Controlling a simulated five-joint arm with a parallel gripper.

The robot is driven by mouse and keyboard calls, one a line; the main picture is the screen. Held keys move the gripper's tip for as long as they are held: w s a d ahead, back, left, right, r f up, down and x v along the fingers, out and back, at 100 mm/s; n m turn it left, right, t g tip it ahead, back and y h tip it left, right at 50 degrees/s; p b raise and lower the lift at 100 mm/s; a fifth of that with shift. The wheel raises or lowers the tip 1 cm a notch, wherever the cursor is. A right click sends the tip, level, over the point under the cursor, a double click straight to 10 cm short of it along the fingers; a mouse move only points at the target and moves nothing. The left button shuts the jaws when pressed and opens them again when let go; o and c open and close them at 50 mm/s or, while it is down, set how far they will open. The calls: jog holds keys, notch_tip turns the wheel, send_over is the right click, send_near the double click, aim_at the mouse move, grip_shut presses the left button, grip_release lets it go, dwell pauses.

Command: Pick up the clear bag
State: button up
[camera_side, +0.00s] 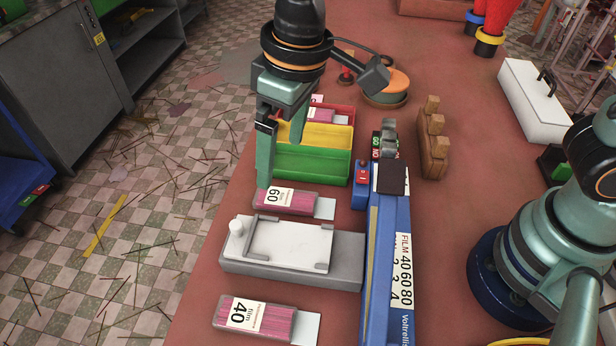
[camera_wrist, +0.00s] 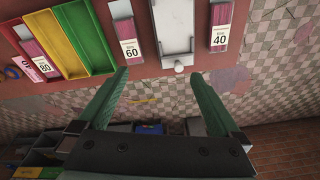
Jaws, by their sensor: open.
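A clear bag of pink sticks labelled 60 (camera_side: 288,199) lies flat on the red-brown table beside the green bin; it also shows in the wrist view (camera_wrist: 126,32). A second clear bag labelled 40 (camera_side: 262,318) lies at the front, right of the white plate in the wrist view (camera_wrist: 221,22). A third bag, labelled 80 in the wrist view (camera_wrist: 40,57), lies in the red bin. My gripper (camera_side: 280,166) is open and empty, pointing down near the green bin and the 60 bag. Its spread fingers show in the wrist view (camera_wrist: 158,75) with nothing between them.
Red, yellow and green bins (camera_side: 312,164) stand behind the 60 bag. A grey fixture with a white plate (camera_side: 290,245) lies between the 60 and 40 bags. A blue film sealer (camera_side: 388,270) runs along their right. The table's left edge is close; sticks litter the tiled floor.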

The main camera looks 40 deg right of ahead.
jog(key=s+a+f+n+g+h, duration=0.1)
jog(key=s+a+f, duration=0.3)
jog(key=a, duration=0.2)
jog(key=s+a+f+n, duration=0.2)
jog(key=s+a+f, duration=0.15)
jog(key=a, duration=0.25)
send_over(256, 316)
jog(key=f, duration=0.6)
jog(key=shift+w+a+f, duration=0.1)
jog(key=shift+w+f, duration=0.05)
jog(key=shift+w, duration=0.1)
jog(key=shift+s+f, duration=0.2)
jog(key=shift+f, duration=1.25)
jog(key=shift+s+f, duration=0.15)
jog(key=shift+f, duration=1.25)
jog(key=shift+c, duration=0.3)
jog(key=c, duration=1.4)
jog(key=shift+r, duration=0.1)
